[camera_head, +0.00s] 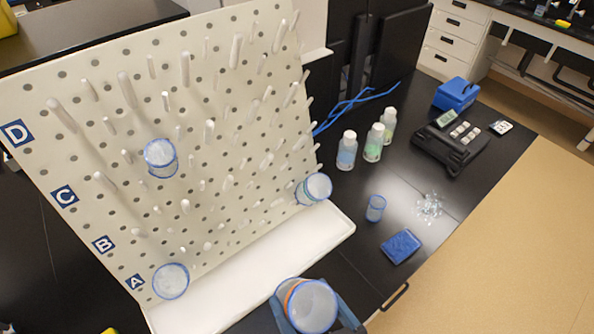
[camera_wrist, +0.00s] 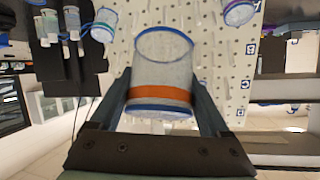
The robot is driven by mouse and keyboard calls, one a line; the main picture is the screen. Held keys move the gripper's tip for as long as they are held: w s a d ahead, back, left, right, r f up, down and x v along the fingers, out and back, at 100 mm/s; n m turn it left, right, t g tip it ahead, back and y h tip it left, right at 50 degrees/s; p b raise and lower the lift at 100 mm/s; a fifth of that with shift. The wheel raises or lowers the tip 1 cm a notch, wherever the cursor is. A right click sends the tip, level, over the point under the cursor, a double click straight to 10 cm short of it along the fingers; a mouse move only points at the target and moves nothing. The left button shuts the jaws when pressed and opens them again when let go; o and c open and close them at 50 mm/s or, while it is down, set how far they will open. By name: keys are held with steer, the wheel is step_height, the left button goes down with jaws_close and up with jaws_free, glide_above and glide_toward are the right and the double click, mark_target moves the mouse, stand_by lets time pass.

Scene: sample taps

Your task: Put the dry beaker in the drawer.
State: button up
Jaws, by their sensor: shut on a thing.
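My gripper (camera_head: 309,312) is shut on a clear beaker (camera_head: 313,307) with a blue rim and an orange band, held in front of the drying rack's white tray. The wrist view shows this beaker (camera_wrist: 162,70) between the two fingers (camera_wrist: 163,97), with the orange band near its blue-edged end. Other blue-rimmed beakers hang on the pegboard (camera_head: 225,130): one at upper middle (camera_head: 160,158), one at lower left (camera_head: 171,281), one at right (camera_head: 314,189). A drawer handle (camera_head: 395,297) shows at the bench's front edge. Whether that drawer is open I cannot tell.
The black bench holds a small blue-rimmed cup (camera_head: 375,208), a blue sponge (camera_head: 400,247), clear shards (camera_head: 430,208), bottles (camera_head: 373,142), a black device (camera_head: 455,145) and a blue box (camera_head: 456,95). The white tray (camera_head: 250,285) is empty.

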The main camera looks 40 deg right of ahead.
steer(key=s+p, duration=0.1)
steer(key=s, duration=0.3)
steer(key=shift+s+r, duration=0.2)
steer(key=shift+s+d+r+p, duration=0.1)
steer(key=shift+s+p, duration=0.3)
steer(key=shift+s, duration=0.55)
steer(key=shift+s+d+r+p, duration=0.1)
steer(key=shift+s+p, duration=0.25)
steer(key=shift+s, duration=0.55)
steer(key=w+a+f+b, duration=0.2)
steer(key=w+a+f, duration=0.2)
steer(key=f, duration=0.3)
steer(key=w+a+f+n+y+b, duration=0.1)
steer(key=w+a+f+b, duration=0.2)
steer(key=w+a+f, duration=0.2)
steer(key=w+a+f+n+y+b, duration=0.1)
steer(key=w+a+f+b, duration=0.2)
steer(key=w+f, duration=0.5)
steer(key=shift+a+f, duration=0.8)
steer(key=shift+a, duration=0.05)
steer(key=s+d+r+m+h+b, duration=0.2)
steer(key=d+r+b, duration=0.3)
steer(key=d+r, duration=0.7)
steer(key=shift+s+d, duration=0.45)
steer(key=shift+d, duration=0.15)
